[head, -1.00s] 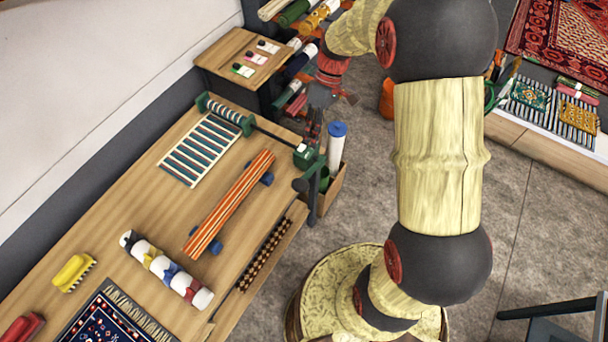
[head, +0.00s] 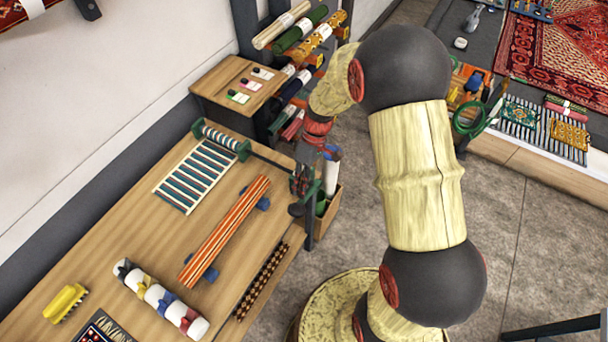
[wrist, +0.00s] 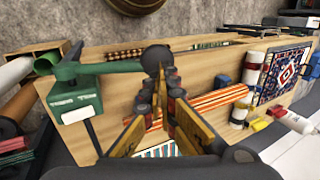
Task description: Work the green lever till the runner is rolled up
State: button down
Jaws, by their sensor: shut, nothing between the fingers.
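The green lever (wrist: 105,68) shows in the wrist view as a flat arm on a green box (wrist: 75,97), with a dark knob (wrist: 155,58) at its end. My gripper (wrist: 165,76) is shut and empty, its fingertips at or just in front of the knob; contact cannot be told. In the head view my gripper (head: 303,178) hangs at the table's right edge and hides much of the lever. The teal-and-white striped runner (head: 195,177) lies flat on the table, its far end at the roller (head: 221,138) with green end discs. A rod leads from the roller toward the lever.
An orange striped roll (head: 227,232) and a white roll with coloured ties (head: 160,300) lie nearer on the table. A yellow brush (head: 66,303) is at left. A bin with a white roll stands beyond the lever. A rack of rolled rugs (head: 305,35) is behind.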

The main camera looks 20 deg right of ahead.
aim_at(295, 208)
jog(key=shift+x, duration=2.25)
jog(key=shift+s+a+f+t+h+b, duration=0.25)
jog(key=shift+a+f+h+b, duration=0.05)
jog(key=shift+f, duration=0.25)
jog(key=shift+s+a+f+t+h+b, duration=0.2)
jog(key=shift+a+f+t+h+b, duration=0.1)
jog(key=shift+f, duration=0.25)
notch_tip(295, 208, down, 12)
jog(key=s+a+t+h+b, duration=0.1)
jog(key=h+b, duration=0.1)
jog(key=b, duration=0.3)
jog(key=shift+s+a+t+h+b, duration=0.3)
jog(key=shift+s+a+t, duration=0.05)
jog(key=shift+a, duration=0.05)
jog(key=shift+s+f, duration=0.1)
